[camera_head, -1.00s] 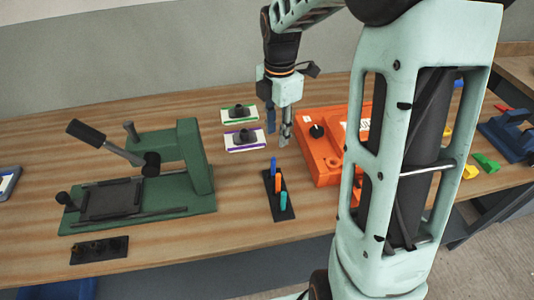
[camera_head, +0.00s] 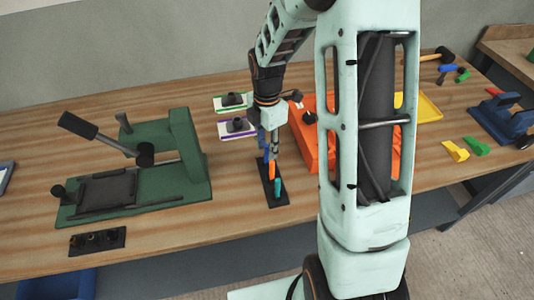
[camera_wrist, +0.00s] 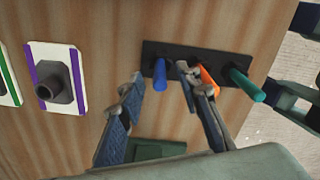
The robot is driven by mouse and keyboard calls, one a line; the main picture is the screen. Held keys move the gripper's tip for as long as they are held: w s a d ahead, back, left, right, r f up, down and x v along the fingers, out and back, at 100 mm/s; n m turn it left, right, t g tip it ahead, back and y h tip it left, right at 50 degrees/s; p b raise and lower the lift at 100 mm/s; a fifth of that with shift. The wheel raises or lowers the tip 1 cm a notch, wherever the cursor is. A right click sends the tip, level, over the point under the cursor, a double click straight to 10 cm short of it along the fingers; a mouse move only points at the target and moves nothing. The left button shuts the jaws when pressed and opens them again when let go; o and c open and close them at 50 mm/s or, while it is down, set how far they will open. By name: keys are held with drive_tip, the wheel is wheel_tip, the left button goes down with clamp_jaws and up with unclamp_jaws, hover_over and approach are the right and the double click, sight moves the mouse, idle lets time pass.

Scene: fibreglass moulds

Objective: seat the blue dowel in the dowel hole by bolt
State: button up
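The blue dowel (camera_wrist: 160,75) stands in a dark rack (camera_wrist: 205,57), beside an orange dowel (camera_wrist: 207,80) and a teal dowel (camera_wrist: 247,85). The rack (camera_head: 282,199) also shows in the head view, where my gripper hides most of the blue dowel. My gripper (camera_wrist: 160,80) is open, with the blue dowel between its fingertips in the wrist view. I cannot tell whether either finger touches it. One fingertip is close to the orange dowel. I cannot make out the dowel hole by the bolt.
A green fixture (camera_head: 190,150) with a lever stands left, a black strip (camera_head: 97,241) before it. Two plates with dark knobs (camera_head: 238,128) lie behind the rack. An orange body (camera_head: 304,140) with a black knob is to the right, partly behind my arm.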

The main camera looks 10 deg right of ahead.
drive_tip(key=shift+c, duration=0.7)
clamp_jaws()
drive_tip(key=shift+r, duration=0.1)
drive_tip(key=shift+r+p, duration=0.4)
drive_tip(key=shift+r, duration=0.05)
wheel_tip(320, 180, up, 3)
drive_tip(key=shift+s+r+p, duration=0.1)
drive_tip(key=shift+p, duration=1.15)
drive_tip(key=s+r+p, duration=0.4)
drive_tip(key=s+r, duration=0.4)
drive_tip(key=s, duration=0.5)
drive_tip(key=shift+s+r, duration=0.3)
drive_tip(key=shift+r, duration=0.1)
